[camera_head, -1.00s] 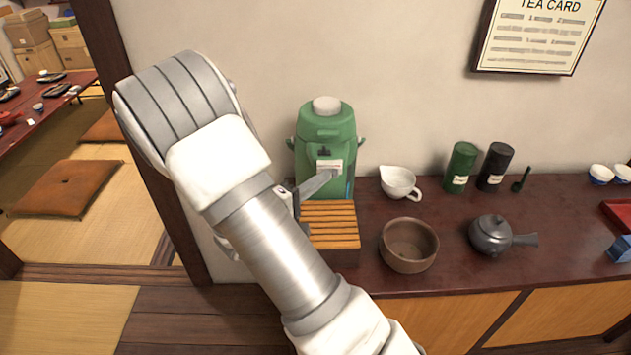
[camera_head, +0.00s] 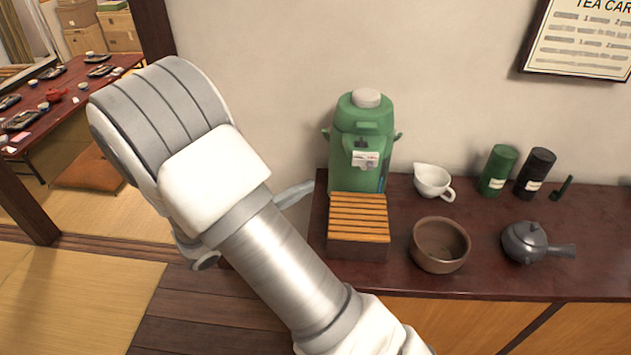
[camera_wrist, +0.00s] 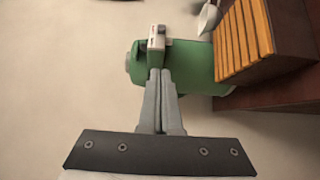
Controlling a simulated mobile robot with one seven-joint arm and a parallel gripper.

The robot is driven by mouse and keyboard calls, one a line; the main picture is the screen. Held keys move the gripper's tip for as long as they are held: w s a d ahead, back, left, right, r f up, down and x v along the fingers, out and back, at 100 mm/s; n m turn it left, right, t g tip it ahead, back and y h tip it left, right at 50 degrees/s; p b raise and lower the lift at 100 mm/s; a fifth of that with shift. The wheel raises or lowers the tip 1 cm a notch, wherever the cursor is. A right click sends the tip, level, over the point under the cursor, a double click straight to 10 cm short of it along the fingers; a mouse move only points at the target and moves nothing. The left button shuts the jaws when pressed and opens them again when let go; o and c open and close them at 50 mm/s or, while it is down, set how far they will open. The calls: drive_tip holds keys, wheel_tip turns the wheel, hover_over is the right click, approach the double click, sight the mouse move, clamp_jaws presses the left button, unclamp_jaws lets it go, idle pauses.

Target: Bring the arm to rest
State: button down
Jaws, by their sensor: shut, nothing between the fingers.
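My gripper (camera_wrist: 158,74) shows in the wrist view with its two fingers together and nothing between them. In the head view my arm crosses the left middle, and the gripper is mostly hidden behind it; only a grey finger part (camera_head: 294,194) shows left of the counter. The green dispenser (camera_head: 345,175) stands upright on the counter, right of my gripper and apart from it in the head view. In the wrist view the green dispenser (camera_wrist: 195,68) lies sideways in the picture, beyond the fingertips.
A slatted wooden stand (camera_head: 357,220) sits before the dispenser on the dark counter (camera_head: 480,280). A brown bowl (camera_head: 440,245), white pitcher (camera_head: 433,181), dark teapot (camera_head: 525,242) and two canisters stand to the right. A low table (camera_head: 70,95) and floor cushion (camera_head: 90,172) are at left.

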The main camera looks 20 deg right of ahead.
drive_tip(key=shift+a, duration=0.15)
idle(0.3)
drive_tip(key=s+d+r+m+g+y+p, duration=0.25)
drive_tip(key=s+r+g+y, duration=0.2)
drive_tip(key=s, duration=0.25)
drive_tip(key=s+d+r+m+g+y+p, duration=0.25)
drive_tip(key=s+d+r+y, duration=0.2)
drive_tip(key=s, duration=0.25)
drive_tip(key=s+a+r+t+y+p, duration=0.1)
drive_tip(key=s+a+r+t+y, duration=0.2)
drive_tip(key=r, duration=0.3)
drive_tip(key=s+a+r+t+y+p, duration=0.2)
drive_tip(key=s+a+r+y, duration=0.1)
drive_tip(key=r, duration=0.3)
drive_tip(key=shift+a+r+n+t+y, duration=0.15)
drive_tip(key=shift+a+n+t+y, duration=0.25)
drive_tip(key=shift+y, duration=0.4)
drive_tip(key=shift+s, duration=0.1)
